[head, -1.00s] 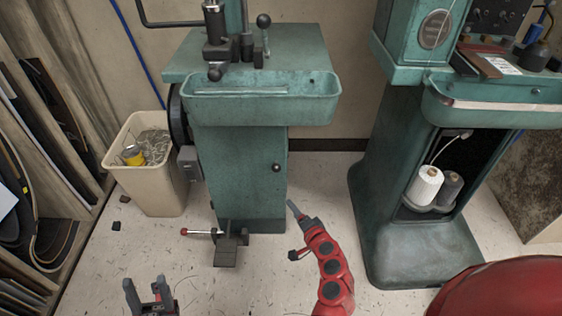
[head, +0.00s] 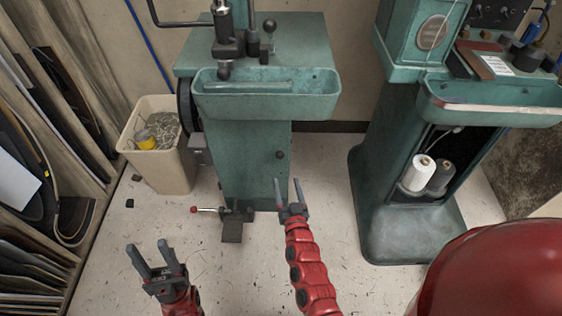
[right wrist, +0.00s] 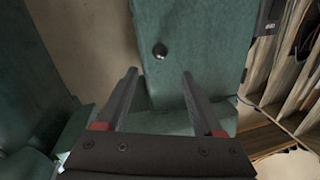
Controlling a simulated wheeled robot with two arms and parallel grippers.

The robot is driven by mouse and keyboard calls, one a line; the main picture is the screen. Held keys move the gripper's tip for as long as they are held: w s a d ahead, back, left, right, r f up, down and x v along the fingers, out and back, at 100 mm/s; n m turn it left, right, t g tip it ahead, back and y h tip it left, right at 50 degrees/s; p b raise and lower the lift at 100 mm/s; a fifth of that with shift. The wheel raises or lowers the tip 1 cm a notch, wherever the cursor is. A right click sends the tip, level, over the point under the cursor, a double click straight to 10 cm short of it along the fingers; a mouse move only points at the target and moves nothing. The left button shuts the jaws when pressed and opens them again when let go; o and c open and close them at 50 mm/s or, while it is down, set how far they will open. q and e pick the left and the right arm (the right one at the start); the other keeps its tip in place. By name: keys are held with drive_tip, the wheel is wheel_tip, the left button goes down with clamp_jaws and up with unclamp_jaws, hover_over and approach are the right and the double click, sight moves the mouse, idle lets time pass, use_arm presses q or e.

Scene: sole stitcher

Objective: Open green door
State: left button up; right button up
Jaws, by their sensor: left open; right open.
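The green door (head: 244,165) is the front panel of the left green machine's pedestal and looks shut. Its round black knob (head: 280,155) sits near the door's right edge. In the right wrist view the knob (right wrist: 160,51) shows beyond the fingertips, roughly between them, on the green door (right wrist: 190,75). My right gripper (head: 286,184) is open and empty, just below the knob in the head view and apart from it. My left gripper (head: 151,250) is open and empty, low over the floor at the lower left.
A foot pedal (head: 234,228) with a red-tipped lever stands at the machine's base. A beige bin (head: 160,172) is to its left. A second green machine (head: 405,215) with thread spools (head: 417,172) stands right. Floor between the machines is clear.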

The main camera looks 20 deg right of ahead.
drive_tip(key=w+b, duration=0.1)
drive_tip(key=w, duration=0.9)
drive_tip(key=shift+w+d+b, duration=0.2)
drive_tip(key=shift+d+b, duration=0.2)
drive_tip(key=shift+d, duration=0.05)
clamp_jaws()
idle(0.7)
